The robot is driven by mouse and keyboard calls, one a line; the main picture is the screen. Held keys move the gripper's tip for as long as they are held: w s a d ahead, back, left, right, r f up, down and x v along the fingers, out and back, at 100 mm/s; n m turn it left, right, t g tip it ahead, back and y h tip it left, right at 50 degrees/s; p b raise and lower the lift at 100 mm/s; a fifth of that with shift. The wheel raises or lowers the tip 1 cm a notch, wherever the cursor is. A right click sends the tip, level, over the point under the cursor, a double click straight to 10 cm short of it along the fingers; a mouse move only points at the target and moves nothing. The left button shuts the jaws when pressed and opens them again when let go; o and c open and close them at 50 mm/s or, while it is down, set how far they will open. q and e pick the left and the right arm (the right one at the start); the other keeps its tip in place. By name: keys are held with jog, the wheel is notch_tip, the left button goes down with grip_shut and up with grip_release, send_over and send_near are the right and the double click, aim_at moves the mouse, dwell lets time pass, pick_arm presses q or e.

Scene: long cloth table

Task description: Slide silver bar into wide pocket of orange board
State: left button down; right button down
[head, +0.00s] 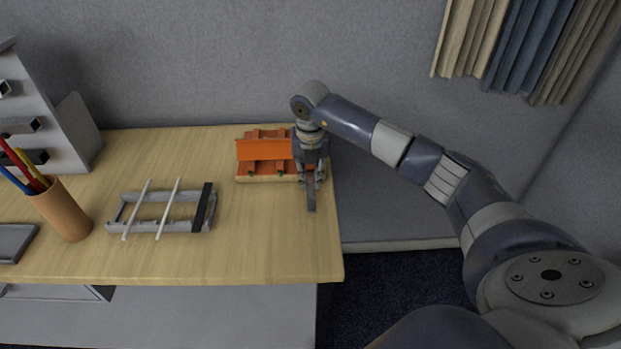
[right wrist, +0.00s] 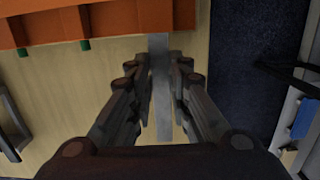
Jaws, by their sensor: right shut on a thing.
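The silver bar (head: 311,199) is held by my right gripper (head: 312,181) near the right end of the table. In the right wrist view the bar (right wrist: 161,88) lies lengthwise between the two shut fingers (right wrist: 160,75). The orange board (head: 262,150) sits on a light wooden base, just left of and behind the gripper; its right part is hidden by my arm. In the right wrist view the bar's far end meets the edge of the orange board (right wrist: 110,20); I cannot tell whether it is inside a pocket. My left gripper is not in view.
A grey frame (head: 116,211) with two white rods and a black bar stands left of the board. A pencil cup (head: 63,210) and a grey stand (head: 45,120) are further left. The table's right edge (head: 339,235) is close to my gripper; the front middle is clear.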

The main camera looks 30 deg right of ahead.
aim_at(311, 180)
jog(key=shift+w+d+b, duration=0.5)
jog(key=shift+w+d, duration=0.05)
jog(key=shift+w, duration=0.3)
jog(key=c, duration=1.4)
grip_release()
jog(key=shift+r, duration=0.1)
jog(key=r, duration=0.8)
jog(key=s+r, duration=0.1)
jog(key=r, duration=0.2)
jog(key=shift+a+r, duration=0.35)
jog(key=shift+r, duration=0.05)
jog(key=shift+c, duration=0.3)
